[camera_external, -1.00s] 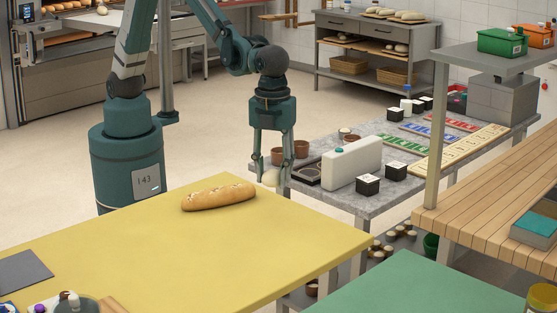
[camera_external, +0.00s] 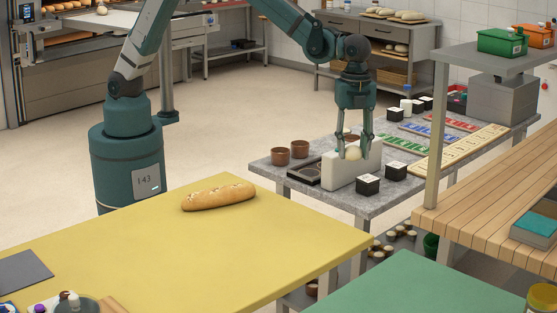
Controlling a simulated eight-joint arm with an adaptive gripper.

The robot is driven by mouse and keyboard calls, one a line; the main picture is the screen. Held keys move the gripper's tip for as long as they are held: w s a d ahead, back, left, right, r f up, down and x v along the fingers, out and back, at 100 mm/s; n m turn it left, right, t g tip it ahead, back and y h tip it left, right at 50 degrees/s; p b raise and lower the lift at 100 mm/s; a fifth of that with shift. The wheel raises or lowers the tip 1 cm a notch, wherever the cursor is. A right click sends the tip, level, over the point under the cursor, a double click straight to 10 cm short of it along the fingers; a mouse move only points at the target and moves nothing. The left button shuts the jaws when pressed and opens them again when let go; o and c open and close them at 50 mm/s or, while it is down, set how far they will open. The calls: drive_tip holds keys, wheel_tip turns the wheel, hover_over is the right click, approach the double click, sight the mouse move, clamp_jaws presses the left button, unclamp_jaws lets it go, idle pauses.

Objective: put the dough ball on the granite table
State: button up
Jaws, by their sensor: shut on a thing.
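The dough ball (camera_external: 354,152) is pale and round. My gripper (camera_external: 354,150) is shut on it, pointing down, with a finger on each side. The granite table (camera_external: 374,204) is the grey speckled table right of centre. The ball shows over its near part, overlapping the upper edge of the white upright block (camera_external: 345,177). From this one view I cannot tell its exact height above the table or whether it touches the block. The fingers hide part of the ball and the block.
Two brown pots (camera_external: 280,156) and a dark tray (camera_external: 306,171) stand left of the block. Black-and-white boxes (camera_external: 368,184) stand right of it. Coloured strips and boards (camera_external: 463,147) lie farther back. A loaf (camera_external: 218,197) lies on the yellow table (camera_external: 200,255).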

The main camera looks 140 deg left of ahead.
drive_tip(key=s+a+n, duration=0.2)
drive_tip(key=s+a, duration=0.1)
drive_tip(key=a, duration=0.8)
drive_tip(key=s+a+n, duration=0.2)
drive_tip(key=a, duration=0.8)
drive_tip(key=n, duration=0.3)
hover_over(388, 160)
drive_tip(key=f, duration=0.5)
drive_tip(key=shift+s+a+f, duration=0.15)
drive_tip(key=shift+a+f, duration=0.05)
drive_tip(key=shift+f, duration=0.2)
drive_tip(key=shift+f, duration=0.1)
drive_tip(key=shift+f, duration=3.05)
drive_tip(key=shift+f+b, duration=0.3)
drive_tip(key=shift+f, duration=1.55)
drive_tip(key=shift+f, duration=0.2)
